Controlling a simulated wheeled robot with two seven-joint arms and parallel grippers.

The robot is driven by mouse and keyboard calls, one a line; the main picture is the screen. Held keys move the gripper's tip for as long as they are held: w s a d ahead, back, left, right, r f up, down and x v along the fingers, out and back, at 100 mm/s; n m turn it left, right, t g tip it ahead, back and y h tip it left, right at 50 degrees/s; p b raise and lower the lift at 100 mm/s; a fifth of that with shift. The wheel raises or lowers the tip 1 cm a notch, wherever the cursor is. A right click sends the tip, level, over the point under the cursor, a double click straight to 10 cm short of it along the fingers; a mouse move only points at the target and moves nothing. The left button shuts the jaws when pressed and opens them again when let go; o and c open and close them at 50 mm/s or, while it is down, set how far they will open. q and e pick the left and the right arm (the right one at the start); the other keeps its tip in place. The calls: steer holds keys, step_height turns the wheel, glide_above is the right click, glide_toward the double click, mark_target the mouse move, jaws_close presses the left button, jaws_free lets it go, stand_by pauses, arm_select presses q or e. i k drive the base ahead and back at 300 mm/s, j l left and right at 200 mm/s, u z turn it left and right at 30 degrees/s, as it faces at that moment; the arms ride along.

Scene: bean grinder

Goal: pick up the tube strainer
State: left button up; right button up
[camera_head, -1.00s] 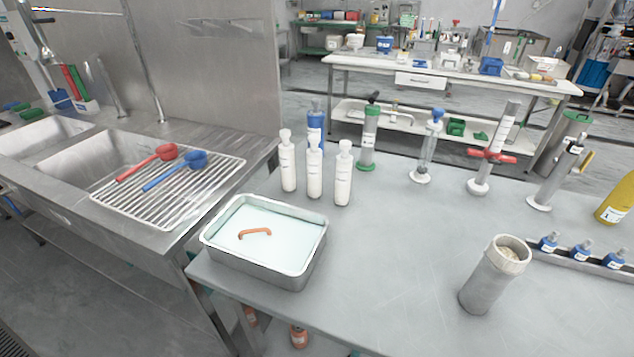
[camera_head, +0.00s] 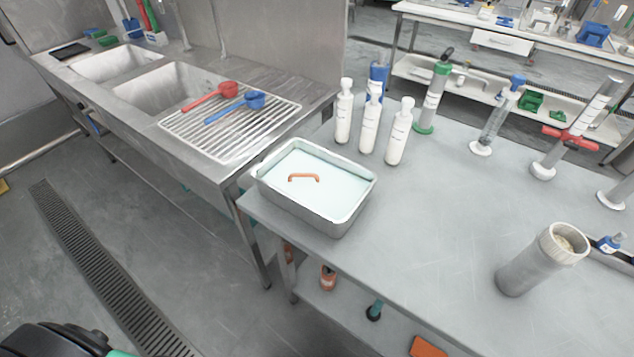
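A grey tube with a cream rim (camera_head: 530,262) stands tilted in the picture on the right part of the grey table; its open top shows pale contents. It may be the tube strainer, but I cannot tell for sure. Other upright tube-shaped things stand farther back: a clear tube with a green cap and base (camera_head: 434,98), a clear tube with a blue top (camera_head: 496,118), and a tube with a red cross handle (camera_head: 577,130).
A steel tray with pale liquid and an orange handle (camera_head: 355,217) sits at the table's left corner. Several white bottles (camera_head: 369,126) stand behind it. A sink counter with a rack (camera_head: 185,128) holding red and blue scoops is to the left. The table's middle is clear.

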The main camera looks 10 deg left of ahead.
mark_target(560, 247)
steer(key=l+z, duration=0.1)
steer(key=z, duration=1.1)
steer(key=k+l, duration=0.1)
steer(key=l, duration=0.4)
steer(key=k+l+z, duration=0.1)
steer(key=l, duration=0.4)
steer(key=k+l, duration=0.15)
steer(key=l, duration=0.35)
steer(key=z, duration=0.05)
